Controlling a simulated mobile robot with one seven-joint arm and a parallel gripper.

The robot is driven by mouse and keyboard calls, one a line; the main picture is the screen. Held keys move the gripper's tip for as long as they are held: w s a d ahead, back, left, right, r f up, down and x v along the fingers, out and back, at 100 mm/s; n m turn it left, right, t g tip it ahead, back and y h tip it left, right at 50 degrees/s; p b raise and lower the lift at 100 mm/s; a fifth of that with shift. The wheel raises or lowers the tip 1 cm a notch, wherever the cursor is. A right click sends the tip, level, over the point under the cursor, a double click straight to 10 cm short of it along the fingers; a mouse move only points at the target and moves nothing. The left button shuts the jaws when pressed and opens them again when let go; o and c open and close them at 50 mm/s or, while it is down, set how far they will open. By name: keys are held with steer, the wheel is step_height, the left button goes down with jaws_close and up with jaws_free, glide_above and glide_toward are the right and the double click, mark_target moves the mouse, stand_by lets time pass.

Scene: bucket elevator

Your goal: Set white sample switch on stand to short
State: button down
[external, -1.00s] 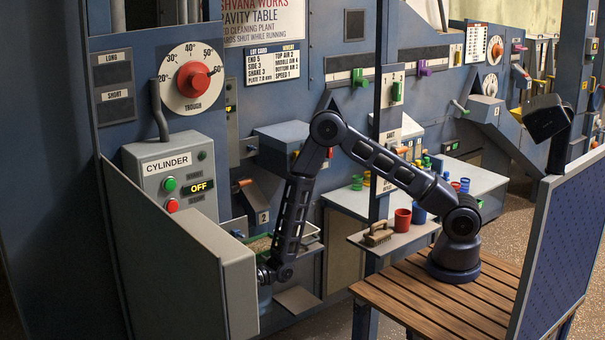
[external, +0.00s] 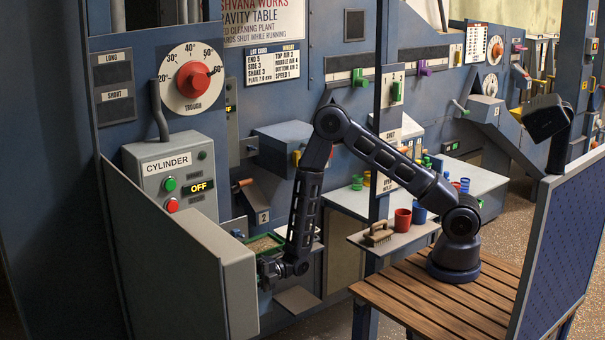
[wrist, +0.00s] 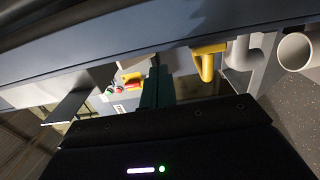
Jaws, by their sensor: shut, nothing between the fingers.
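I cannot pick out a white sample switch or its stand for certain in either view. Two small plates on the blue panel at far left read LONG (external: 111,58) and SHORT (external: 115,95); no white lever shows beside them. My gripper (external: 265,273) is low, behind the grey panel's right edge and just in front of a green-rimmed tray of grain (external: 264,244). It is shut and empty. In the wrist view its dark body fills the bottom, and a narrow dark green piece stands above it, probably the fingers (wrist: 158,88).
The grey cabinet panel (external: 185,260) stands left of my gripper. The CYLINDER box (external: 172,180) reads OFF. A shelf (external: 405,238) holds a brush, a red cup and a blue cup. In the wrist view, a yellow handle (wrist: 208,62) and white pipe (wrist: 294,50) are close by.

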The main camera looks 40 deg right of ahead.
steer(key=shift+d, duration=1.9)
steer(key=w+d+r+m+t+h, duration=0.8)
steer(key=w+d+r+m, duration=0.3)
steer(key=w+d+r, duration=0.8)
steer(key=d+r+m+t+h, duration=0.1)
steer(key=d+r+m+h, duration=0.35)
steer(key=d, duration=0.65)
steer(key=s+d+r+m+h, duration=0.2)
steer(key=s+d+r+m, duration=0.3)
steer(key=d, duration=0.5)
steer(key=s+d+r+m+g+h, duration=0.2)
steer(key=s+d+m, duration=0.5)
steer(key=s, duration=0.6)
steer(key=s+d+r+m+g+h, duration=0.1)
steer(key=s+d+r+m+g, duration=0.1)
steer(key=s+d+r+m, duration=0.3)
steer(key=s+d+m, duration=0.3)
steer(key=s+d, duration=0.4)
steer(key=s, duration=0.1)
steer(key=shift+s+h, duration=0.35)
